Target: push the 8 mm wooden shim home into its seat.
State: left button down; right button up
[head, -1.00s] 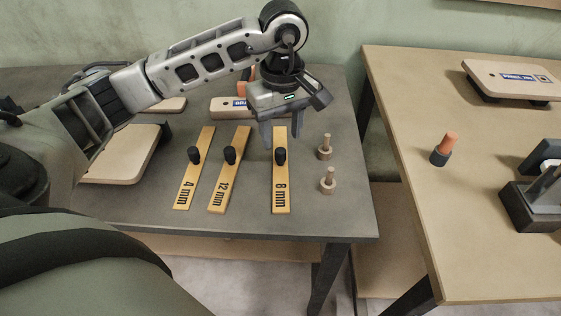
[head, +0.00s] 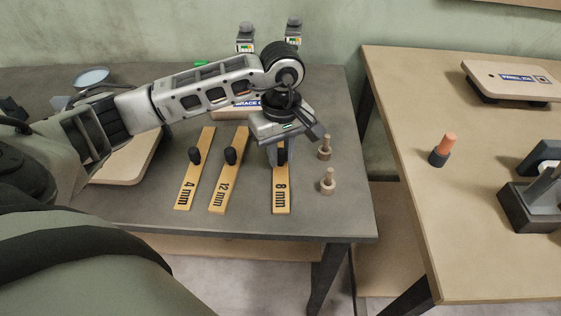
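The 8 mm wooden shim (head: 281,192) is a yellow strip with a black knob, lying flat on the dark table, its label towards the near edge. My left gripper (head: 279,158) is low over its knob, with the fingers around or beside it; the knob is partly hidden, and I cannot tell whether the fingers touch it. The 12 mm shim (head: 225,190) and the 4 mm shim (head: 188,188) lie to the left, each with a black knob. My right gripper is not in view. I cannot make out the seat.
Two wooden pegs (head: 328,182) stand right of the 8 mm shim. A labelled board (head: 235,113) lies behind my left gripper, and a pale board (head: 125,165) lies to the left. A second table (head: 400,130) at right holds an orange-topped peg (head: 447,146).

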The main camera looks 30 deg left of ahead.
aim_at(282, 152)
pick_arm(q)
jog(key=shift+r, duration=0.5)
jog(key=r, duration=0.2)
jog(key=shift+d+r+b, duration=0.2)
jog(key=shift+r+b, duration=0.15)
jog(key=shift+r, duration=0.05)
jog(key=s+d+r, duration=0.5)
jog(key=d+r, duration=0.4)
jog(key=d, duration=0.3)
jog(key=shift+s+d+r, duration=0.15)
jog(key=shift+d, duration=0.15)
